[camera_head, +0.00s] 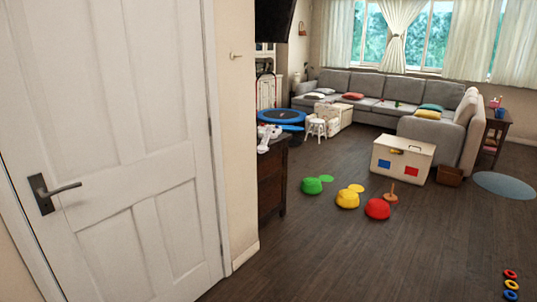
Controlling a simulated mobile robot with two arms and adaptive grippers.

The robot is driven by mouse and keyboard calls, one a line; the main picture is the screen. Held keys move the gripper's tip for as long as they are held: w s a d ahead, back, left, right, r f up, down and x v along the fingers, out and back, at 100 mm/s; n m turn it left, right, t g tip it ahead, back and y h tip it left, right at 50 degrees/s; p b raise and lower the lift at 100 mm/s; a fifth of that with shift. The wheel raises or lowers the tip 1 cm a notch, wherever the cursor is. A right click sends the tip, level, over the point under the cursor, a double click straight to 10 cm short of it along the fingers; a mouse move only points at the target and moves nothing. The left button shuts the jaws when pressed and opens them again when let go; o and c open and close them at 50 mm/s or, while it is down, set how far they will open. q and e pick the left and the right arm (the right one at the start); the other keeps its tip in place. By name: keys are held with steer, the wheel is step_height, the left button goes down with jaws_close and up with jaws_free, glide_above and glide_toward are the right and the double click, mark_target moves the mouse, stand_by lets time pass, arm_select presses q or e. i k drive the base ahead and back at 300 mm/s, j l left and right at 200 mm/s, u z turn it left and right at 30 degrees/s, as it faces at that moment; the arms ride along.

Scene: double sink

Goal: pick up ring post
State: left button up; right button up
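What looks like the ring post (391,197) stands upright on the dark wood floor, a thin wooden peg on a round orange-brown base. It is just behind and right of a red dome (377,209) and in front of a white toy chest (402,161). No rings show on it. Several coloured rings (511,284), red, yellow and blue, lie on the floor at the lower right corner. Neither of my grippers is in view.
A white door (118,150) and wall edge fill the left. A dark cabinet (271,185) stands beyond the wall. Yellow (347,200) and green (311,186) domes lie left of the post. A grey sofa (370,85) is at the back. The near right floor is mostly clear.

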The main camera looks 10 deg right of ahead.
mark_target(390, 197)
steer(key=i+l+z, duration=0.2)
steer(key=i+z, duration=0.2)
steer(key=i, duration=0.7)
steer(key=i+j+z, duration=0.15)
steer(key=i+z, duration=0.25)
steer(key=i, duration=0.65)
steer(key=i+z, duration=0.15)
steer(key=i, duration=0.7)
steer(key=i+j+z, duration=0.15)
steer(key=i, duration=0.7)
